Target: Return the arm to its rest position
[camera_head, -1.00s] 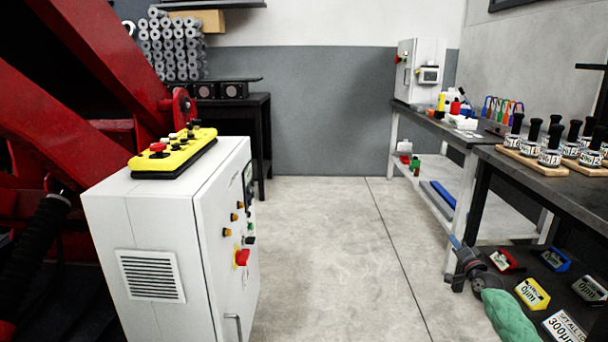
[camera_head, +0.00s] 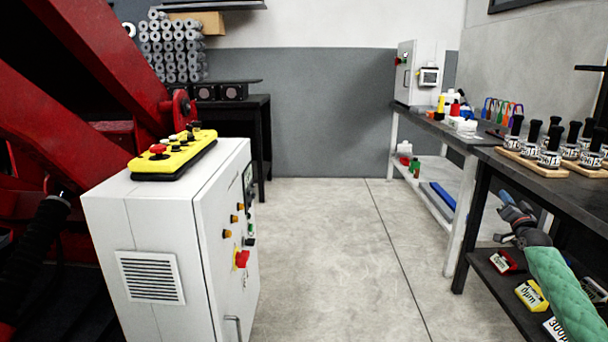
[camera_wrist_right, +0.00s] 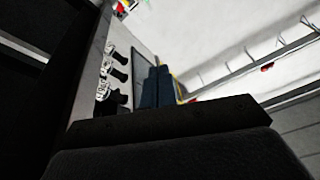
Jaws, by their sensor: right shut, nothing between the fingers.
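My right arm, in a green sleeve (camera_head: 566,295), comes in from the lower right of the head view. Its gripper (camera_head: 506,200) is beside the front of the dark workbench, at about the height of its top, with the fingers pointing up and away. In the right wrist view the two dark fingers (camera_wrist_right: 157,84) are together with nothing between them. My left arm and gripper are not in view.
The dark workbench (camera_head: 540,185) holds several black-handled tools on wooden boards (camera_head: 518,158). Coloured boxes (camera_head: 531,295) lie on its lower shelf. A white cabinet (camera_head: 160,230) with a yellow control panel (camera_head: 172,158) stands left. The floor (camera_head: 335,250) between is clear.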

